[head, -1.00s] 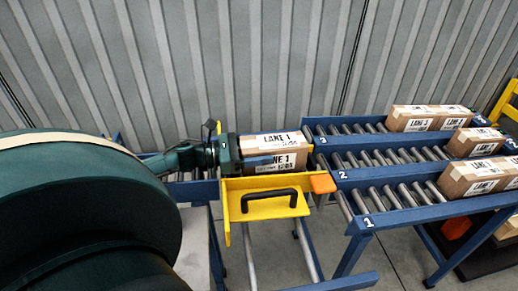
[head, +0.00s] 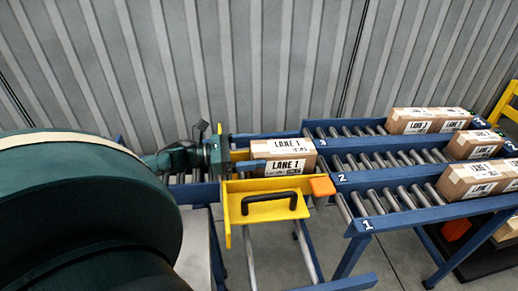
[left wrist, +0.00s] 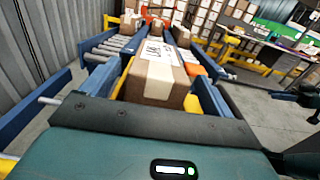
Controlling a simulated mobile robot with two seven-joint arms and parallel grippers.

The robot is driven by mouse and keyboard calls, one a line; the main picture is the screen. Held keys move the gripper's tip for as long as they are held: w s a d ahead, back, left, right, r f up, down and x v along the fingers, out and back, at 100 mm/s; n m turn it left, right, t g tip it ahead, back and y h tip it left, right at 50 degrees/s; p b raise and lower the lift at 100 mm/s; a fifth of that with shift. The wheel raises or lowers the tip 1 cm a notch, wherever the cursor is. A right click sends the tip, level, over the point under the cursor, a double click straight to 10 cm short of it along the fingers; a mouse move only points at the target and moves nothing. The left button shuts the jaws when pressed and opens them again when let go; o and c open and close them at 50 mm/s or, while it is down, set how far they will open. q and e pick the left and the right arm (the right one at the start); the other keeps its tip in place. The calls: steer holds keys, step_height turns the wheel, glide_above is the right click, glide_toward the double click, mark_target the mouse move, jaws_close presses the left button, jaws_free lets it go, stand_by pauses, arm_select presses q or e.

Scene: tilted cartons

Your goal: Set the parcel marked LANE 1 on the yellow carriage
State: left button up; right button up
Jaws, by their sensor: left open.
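A brown parcel marked LANE 1 (head: 284,166) sits at the yellow carriage (head: 264,209), behind its front plate with the black handle. The parcel also shows in the left wrist view (left wrist: 157,82), with yellow carriage parts at its sides. Its underside is hidden. My left gripper (head: 226,152) is open at the parcel's left end, with a small gap between its body and the box. The fingertips are hard to make out.
To the right are roller lanes numbered 1 (head: 375,203), 2 (head: 375,161) and 3 (head: 345,130), with several cartons at their far ends. An orange block (head: 322,186) is at the carriage's right front corner. A grey corrugated wall (head: 270,60) stands behind.

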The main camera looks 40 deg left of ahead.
arm_select(q)
steer(key=v, duration=0.5)
steer(key=shift+s+a, duration=0.1)
steer(key=shift+s, duration=0.1)
stand_by(0.3)
